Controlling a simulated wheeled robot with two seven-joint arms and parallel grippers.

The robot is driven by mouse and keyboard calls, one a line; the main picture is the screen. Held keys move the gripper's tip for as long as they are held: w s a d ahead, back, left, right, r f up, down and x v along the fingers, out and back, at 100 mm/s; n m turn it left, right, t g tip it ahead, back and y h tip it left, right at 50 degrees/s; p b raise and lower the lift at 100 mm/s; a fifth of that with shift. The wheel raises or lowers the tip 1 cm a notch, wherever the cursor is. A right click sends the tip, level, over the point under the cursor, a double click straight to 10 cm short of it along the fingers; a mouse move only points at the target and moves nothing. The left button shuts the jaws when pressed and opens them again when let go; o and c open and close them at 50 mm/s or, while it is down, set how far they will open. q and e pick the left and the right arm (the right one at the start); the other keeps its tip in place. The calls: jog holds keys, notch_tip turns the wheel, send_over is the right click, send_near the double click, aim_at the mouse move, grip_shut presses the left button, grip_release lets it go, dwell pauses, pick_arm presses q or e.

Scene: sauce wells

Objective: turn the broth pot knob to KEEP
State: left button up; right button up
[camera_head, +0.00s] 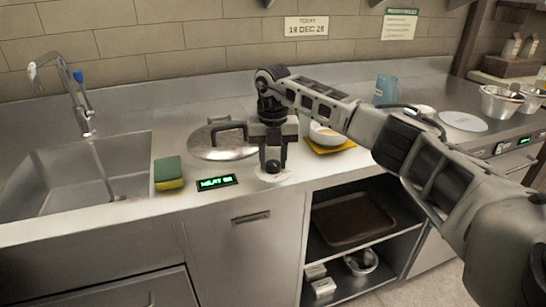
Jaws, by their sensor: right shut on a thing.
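The broth pot (205,153) is set in the counter under a shiny round lid with a dark handle. A small black display (217,182) in front of it shows green text, which seems to read HEAT with a blurred figure. My right gripper (273,166) points down at the counter's front edge, right of the display, and is shut on the knob. The knob's pale round dial (283,176) shows partly around the fingertips. The fingers hide most of the knob, and I cannot read its setting. My left gripper is out of view.
A green and yellow sponge (168,173) stands between the sink (95,175) and the display. A white bowl (325,134) on a yellow cloth (330,147) is right of the gripper, behind my right arm.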

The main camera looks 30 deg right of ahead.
jog(key=n+p, duration=0.1)
jog(key=n, duration=0.2)
jog(key=shift+r, duration=0.15)
jog(key=n+p, duration=0.1)
jog(key=n, duration=1.3)
jog(key=shift+n, duration=0.4)
jog(key=n, duration=0.4)
jog(key=shift+n, duration=0.3)
jog(key=o, duration=1)
